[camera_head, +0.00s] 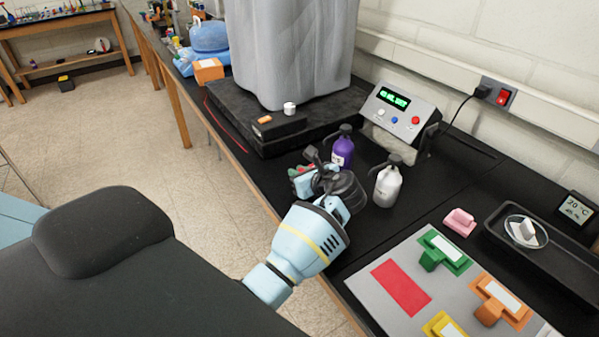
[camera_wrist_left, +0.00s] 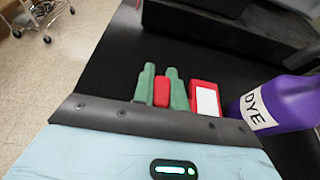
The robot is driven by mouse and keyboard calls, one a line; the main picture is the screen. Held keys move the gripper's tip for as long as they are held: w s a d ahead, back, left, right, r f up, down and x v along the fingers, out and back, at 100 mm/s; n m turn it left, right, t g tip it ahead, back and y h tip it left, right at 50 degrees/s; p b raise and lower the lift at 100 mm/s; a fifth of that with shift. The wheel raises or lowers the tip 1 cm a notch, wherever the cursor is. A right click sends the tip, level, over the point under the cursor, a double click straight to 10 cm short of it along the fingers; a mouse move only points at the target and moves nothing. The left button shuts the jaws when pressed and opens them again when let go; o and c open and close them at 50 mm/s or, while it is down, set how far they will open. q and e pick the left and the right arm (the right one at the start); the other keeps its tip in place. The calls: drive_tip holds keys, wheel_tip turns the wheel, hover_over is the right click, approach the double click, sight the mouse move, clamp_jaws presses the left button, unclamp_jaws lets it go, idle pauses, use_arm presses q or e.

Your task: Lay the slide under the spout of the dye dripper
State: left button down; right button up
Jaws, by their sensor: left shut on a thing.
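The dye dripper is a purple bottle (camera_head: 342,150) with a black top, upright on the black bench. In the left wrist view the purple bottle, labelled DYE (camera_wrist_left: 285,105), is at the right edge; its spout is out of that view. My left gripper (camera_head: 302,181) is at the left of the bottle, low over the bench. In the wrist view its green fingertips (camera_wrist_left: 162,88) are shut on the red handle of the slide (camera_wrist_left: 207,98), a red holder with a white face. The slide is close to the bottle's left side. Whether it touches the bench I cannot tell. My right gripper is out of view.
A white bottle (camera_head: 387,184) stands right of the purple one. A grey display box (camera_head: 400,112) is behind. A grey mat (camera_head: 385,318) with an empty red patch and green, orange and yellow holders lies at front right. A black platform (camera_head: 285,133) bounds the back.

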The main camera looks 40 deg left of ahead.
use_arm(q)
drive_tip(key=shift+f, duration=0.55)
drive_tip(key=c, duration=1.3)
unclamp_jaws()
drive_tip(key=shift+c, duration=0.2)
drive_tip(key=shift+d, duration=0.1)
drive_tip(key=v, duration=0.7)
drive_tip(key=shift+s+d+r, duration=0.1)
drive_tip(key=shift+s+d, duration=0.1)
drive_tip(key=shift+d, duration=0.05)
